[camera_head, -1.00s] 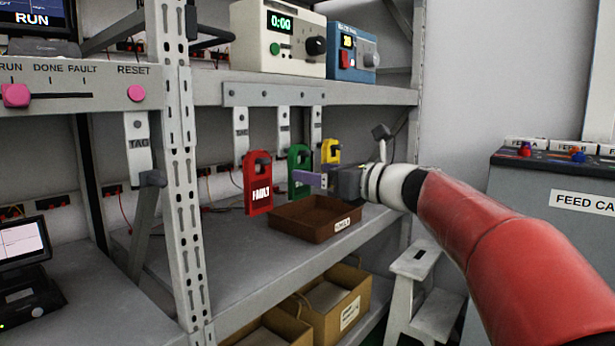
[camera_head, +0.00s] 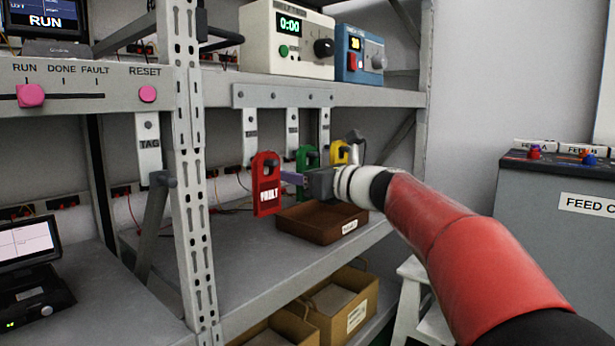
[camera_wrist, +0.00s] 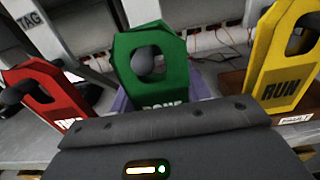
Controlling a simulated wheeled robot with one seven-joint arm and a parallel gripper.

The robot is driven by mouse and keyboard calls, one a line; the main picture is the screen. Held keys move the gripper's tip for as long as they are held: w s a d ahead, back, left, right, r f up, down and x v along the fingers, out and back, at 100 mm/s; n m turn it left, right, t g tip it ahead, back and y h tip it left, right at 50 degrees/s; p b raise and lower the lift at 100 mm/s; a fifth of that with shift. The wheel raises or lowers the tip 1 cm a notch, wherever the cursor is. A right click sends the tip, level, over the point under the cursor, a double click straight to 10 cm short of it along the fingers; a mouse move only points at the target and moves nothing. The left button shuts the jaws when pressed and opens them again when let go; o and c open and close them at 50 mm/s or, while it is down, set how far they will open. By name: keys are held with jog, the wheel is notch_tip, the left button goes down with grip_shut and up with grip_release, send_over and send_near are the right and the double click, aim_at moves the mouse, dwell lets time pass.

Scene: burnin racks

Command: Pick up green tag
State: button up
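The green tag (camera_wrist: 175,84) hangs on a round-ended peg through its top opening, in the middle of the wrist view. Its lower lettering is partly hidden by my gripper's body. In the head view the green tag (camera_head: 307,153) shows only in part behind my gripper (camera_head: 291,178). In the wrist view my gripper (camera_wrist: 163,98) has purple fingers spread apart, one showing at each side of the green tag. It looks open around the tag; I cannot tell whether the fingers touch it.
A red FAULT tag (camera_head: 267,185) hangs to the left and a yellow RUN tag (camera_wrist: 284,58) to the right, both close. A brown tray (camera_head: 310,226) sits on the shelf below. An empty TAG hanger (camera_head: 149,145) is on the left rack.

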jog(key=c, duration=0.4)
jog(key=shift+r, duration=0.1)
jog(key=shift+r+p, duration=0.35)
jog(key=shift+r, duration=0.25)
jog(key=shift+s+d+r, duration=0.1)
jog(key=shift+s+d, duration=0.05)
jog(key=shift+d, duration=0.1)
jog(key=r+p+v, duration=0.1)
jog(key=v, duration=1.6)
jog(key=shift+s, duration=0.2)
jog(key=shift+d, duration=0.15)
